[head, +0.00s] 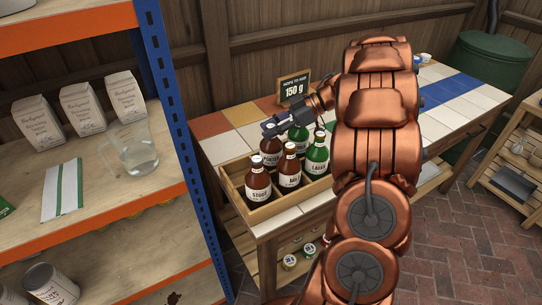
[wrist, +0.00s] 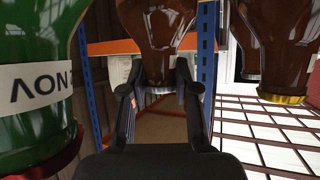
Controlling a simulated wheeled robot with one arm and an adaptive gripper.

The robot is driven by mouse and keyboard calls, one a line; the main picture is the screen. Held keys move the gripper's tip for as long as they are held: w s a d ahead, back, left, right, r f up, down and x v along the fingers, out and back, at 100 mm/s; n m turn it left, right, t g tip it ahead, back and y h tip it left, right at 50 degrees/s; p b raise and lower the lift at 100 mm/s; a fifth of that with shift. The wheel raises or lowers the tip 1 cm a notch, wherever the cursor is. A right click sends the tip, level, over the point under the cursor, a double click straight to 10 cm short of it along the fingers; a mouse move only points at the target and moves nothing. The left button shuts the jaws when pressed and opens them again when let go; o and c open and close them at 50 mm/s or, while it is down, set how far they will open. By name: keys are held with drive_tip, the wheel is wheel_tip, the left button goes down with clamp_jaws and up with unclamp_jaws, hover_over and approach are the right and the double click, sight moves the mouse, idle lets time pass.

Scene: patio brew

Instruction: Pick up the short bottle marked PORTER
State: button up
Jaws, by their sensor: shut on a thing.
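The brown bottle marked PORTER (head: 271,159) stands upright among other bottles in the wooden crate (head: 231,190) in the head view. My gripper (head: 273,128) is at its top, coming in from the right. In the wrist view a brown bottle (wrist: 158,30) is between my fingers (wrist: 157,88), which are shut on its neck. Its label is out of sight there. The lower part of the PORTER bottle is hidden by bottles in front, so I cannot tell whether it touches the crate floor.
Close around stand brown STOUT (head: 258,186) and another brown bottle (head: 289,175), a green LAGER bottle (head: 317,160) and another green one (head: 300,137). A small sign (head: 294,88) reading 150 g stands behind. The shelf unit's blue post (head: 182,120) is left. Tiles (head: 458,95) at right are mostly clear.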

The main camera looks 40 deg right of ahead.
clamp_jaws()
drive_tip(key=shift+r, duration=0.1)
idle(0.3)
